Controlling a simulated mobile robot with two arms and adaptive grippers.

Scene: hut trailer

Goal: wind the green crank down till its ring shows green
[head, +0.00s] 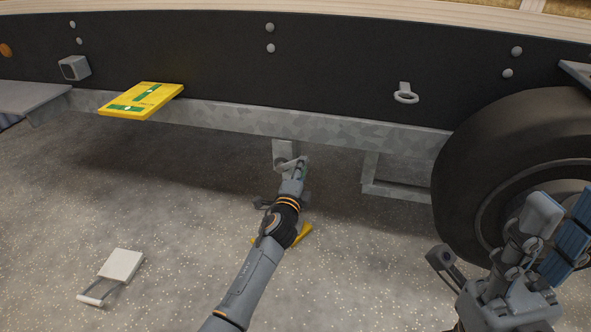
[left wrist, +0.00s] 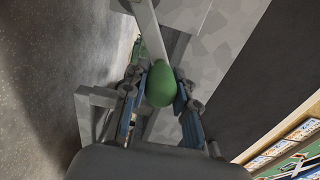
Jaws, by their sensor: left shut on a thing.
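The crank's green knob (left wrist: 160,85) sits between the blue-padded fingers of my left gripper (left wrist: 157,97) in the left wrist view. A pale crank arm (left wrist: 148,30) runs up from the knob. In the head view my left gripper (head: 296,172) is shut on the knob below the trailer's grey frame rail, beside a grey bracket (head: 283,150). Only a trace of green shows there. I cannot make out the crank's ring or its colour. My right gripper (head: 555,235) is open and empty at the lower right, in front of the wheel.
A large wheel (head: 490,130) stands at the right. A pale plate with a handle (head: 121,265) lies on the floor. A yellow piece (head: 303,234) is partly hidden behind my left arm.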

